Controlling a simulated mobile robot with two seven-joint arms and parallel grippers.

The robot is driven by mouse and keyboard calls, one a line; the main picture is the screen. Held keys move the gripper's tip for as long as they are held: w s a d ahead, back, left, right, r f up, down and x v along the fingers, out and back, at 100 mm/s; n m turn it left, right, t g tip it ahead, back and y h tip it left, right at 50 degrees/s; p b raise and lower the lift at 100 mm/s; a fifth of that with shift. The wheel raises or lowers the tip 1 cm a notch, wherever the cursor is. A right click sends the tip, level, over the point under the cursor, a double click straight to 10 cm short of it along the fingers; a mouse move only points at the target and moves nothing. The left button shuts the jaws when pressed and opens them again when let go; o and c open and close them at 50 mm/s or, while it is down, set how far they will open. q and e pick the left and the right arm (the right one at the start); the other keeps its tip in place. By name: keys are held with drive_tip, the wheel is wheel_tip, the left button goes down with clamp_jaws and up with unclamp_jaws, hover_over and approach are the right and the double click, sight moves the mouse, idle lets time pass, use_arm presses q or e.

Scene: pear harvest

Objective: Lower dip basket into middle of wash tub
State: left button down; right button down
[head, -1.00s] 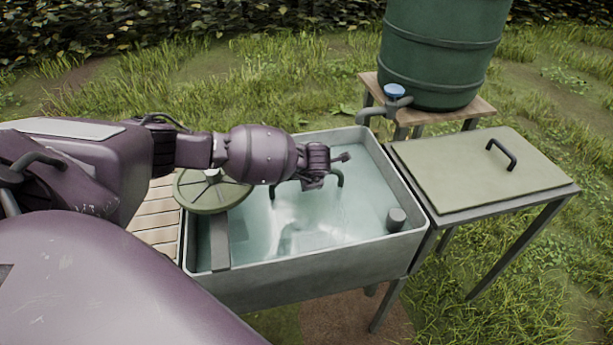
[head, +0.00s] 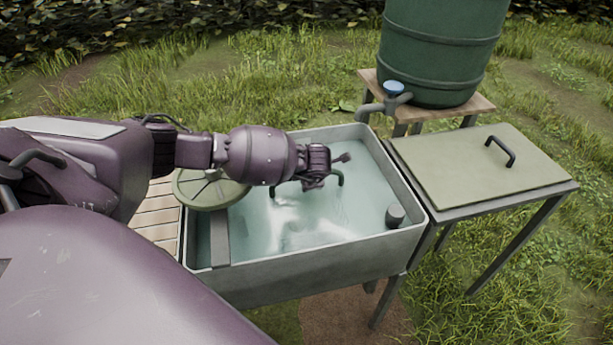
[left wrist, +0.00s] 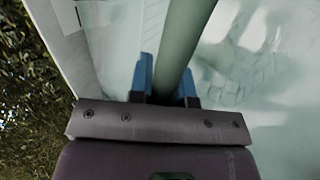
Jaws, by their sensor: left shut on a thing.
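The grey wash tub (head: 310,281) stands in the middle of the head view, filled with pale greenish water. My left gripper (head: 322,166) is over the tub, towards its far side. It is shut on the dip basket's green handle (head: 339,180), whose bent ends show on both sides of the gripper. In the left wrist view the handle (left wrist: 186,38) runs between the blue fingertips (left wrist: 165,85). The basket body is under the water; only a faint mesh pattern shows in the wrist view. My right gripper is not in view.
A round green slotted disc (head: 208,190) sits at the tub's left end. A grey cylinder (head: 395,216) stands inside the right end. A lidded side table (head: 480,172) adjoins the right. A green barrel (head: 440,50) with a tap (head: 393,98) stands behind.

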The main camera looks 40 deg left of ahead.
use_arm(q)
drive_tip(key=shift+s+d+f, duration=0.1)
drive_tip(key=shift+f, duration=0.05)
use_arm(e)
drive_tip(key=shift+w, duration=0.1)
use_arm(q)
drive_tip(key=c, duration=1)
unclamp_jaws()
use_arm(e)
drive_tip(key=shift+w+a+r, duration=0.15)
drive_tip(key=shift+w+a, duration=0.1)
use_arm(q)
drive_tip(key=p+v, duration=0.2)
drive_tip(key=v, duration=0.8)
drive_tip(key=shift+s+d+r, duration=0.1)
drive_tip(key=shift+s+r, duration=0.05)
drive_tip(key=shift+r, duration=0.2)
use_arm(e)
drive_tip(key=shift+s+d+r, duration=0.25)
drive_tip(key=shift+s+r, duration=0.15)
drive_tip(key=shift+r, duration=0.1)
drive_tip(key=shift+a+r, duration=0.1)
